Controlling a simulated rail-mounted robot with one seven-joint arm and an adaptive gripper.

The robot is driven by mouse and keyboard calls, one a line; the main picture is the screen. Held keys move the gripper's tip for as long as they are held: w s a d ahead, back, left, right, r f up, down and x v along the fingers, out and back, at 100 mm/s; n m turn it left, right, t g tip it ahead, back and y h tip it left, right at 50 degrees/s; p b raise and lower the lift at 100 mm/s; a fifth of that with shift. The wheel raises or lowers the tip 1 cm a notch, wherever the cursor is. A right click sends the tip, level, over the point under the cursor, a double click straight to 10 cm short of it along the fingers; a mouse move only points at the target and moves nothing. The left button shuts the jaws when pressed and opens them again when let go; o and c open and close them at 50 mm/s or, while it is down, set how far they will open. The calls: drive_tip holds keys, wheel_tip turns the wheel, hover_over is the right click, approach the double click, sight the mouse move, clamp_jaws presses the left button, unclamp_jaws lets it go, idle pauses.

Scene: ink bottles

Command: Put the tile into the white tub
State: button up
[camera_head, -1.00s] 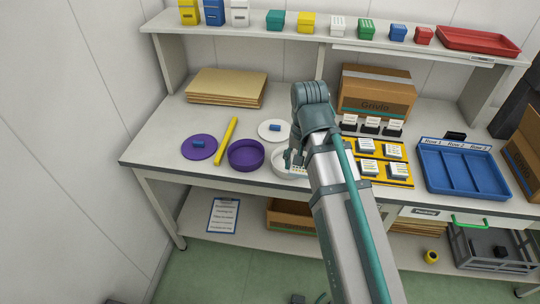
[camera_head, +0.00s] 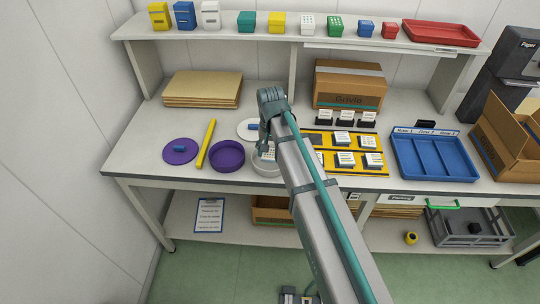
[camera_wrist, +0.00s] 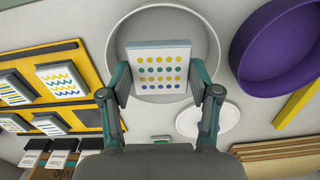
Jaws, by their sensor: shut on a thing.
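The tile (camera_wrist: 160,68) is a pale square with rows of yellow, blue and green dots. My gripper (camera_wrist: 160,82) is shut on it, one finger at each side, in the wrist view. The white tub (camera_wrist: 113,52) is round; its rim shows around the tile, so the tile is over or within the tub's opening. How high the tile is above the tub floor I cannot tell. In the head view the white tub (camera_head: 265,171) is on the table, partly hidden by my arm, with my gripper (camera_head: 267,153) at it.
A purple tub (camera_head: 228,156) stands just left of the white tub. A white lid (camera_head: 245,134) lies behind it; a purple lid (camera_head: 180,152) and yellow bar (camera_head: 206,143) lie further left. A yellow rack (camera_head: 350,170) with several tiles and a blue tray (camera_head: 433,158) are right.

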sight(270, 152)
drive_tip(key=shift+w+a+f, duration=0.1)
drive_tip(key=shift+w+f, duration=0.3)
drive_tip(key=shift+f+p, duration=0.95)
drive_tip(key=shift+f, duration=0.7)
drive_tip(key=shift+f, duration=0.2)
drive_tip(key=o, duration=1.2)
drive_tip(key=shift+r, duration=0.1)
wheel_tip(270, 152, up, 12)
drive_tip(key=b, duration=0.3)
drive_tip(key=shift+r, duration=0.15)
